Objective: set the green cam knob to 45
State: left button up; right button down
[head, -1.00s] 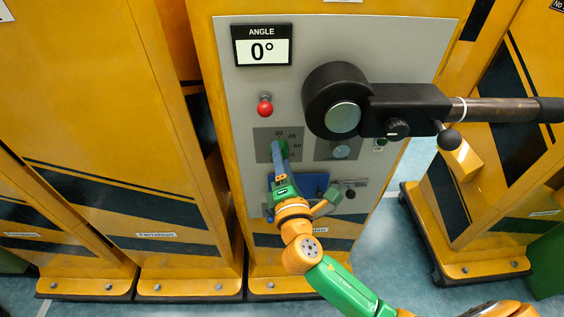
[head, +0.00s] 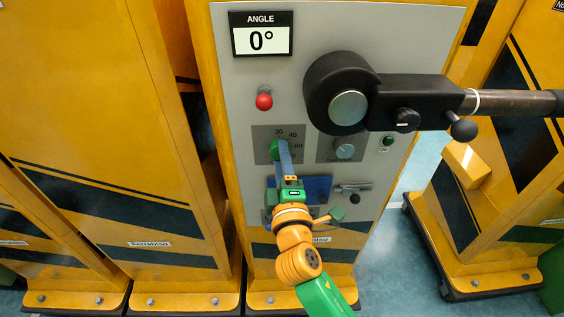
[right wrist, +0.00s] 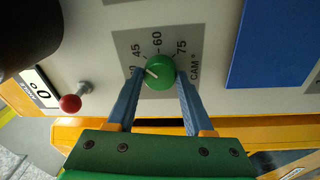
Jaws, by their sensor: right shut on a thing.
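The green cam knob (head: 274,150) sits on a grey scale plate (head: 264,132) on the front panel, and it also shows in the right wrist view (right wrist: 160,73). The scale reads 30, 45, 60 and 75. The knob's white mark sits on its left side in the wrist view, near the 30 end of the scale. My right gripper (right wrist: 155,82) has its blue fingers on either side of the knob, shut on it; in the head view its fingers (head: 284,156) partly cover the knob. My left gripper is not in view. The angle display (head: 262,34) reads 0°.
A red-knobbed lever (head: 264,101) is above the scale plate. A big black crank arm (head: 410,103) juts to the right. A second dial (head: 345,149) and a blue block (head: 318,188) are close to my gripper. A grey latch handle (head: 352,188) is lower right.

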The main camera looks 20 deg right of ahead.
jog(key=shift+r, duration=0.1)
dwell(0.3)
jog(key=c, duration=0.5)
grip_release()
jog(key=shift+o, duration=1.1)
jog(key=shift+w, duration=0.1)
jog(key=b+v, duration=0.2)
jog(key=v, duration=0.5)
jog(key=shift+a, duration=0.1)
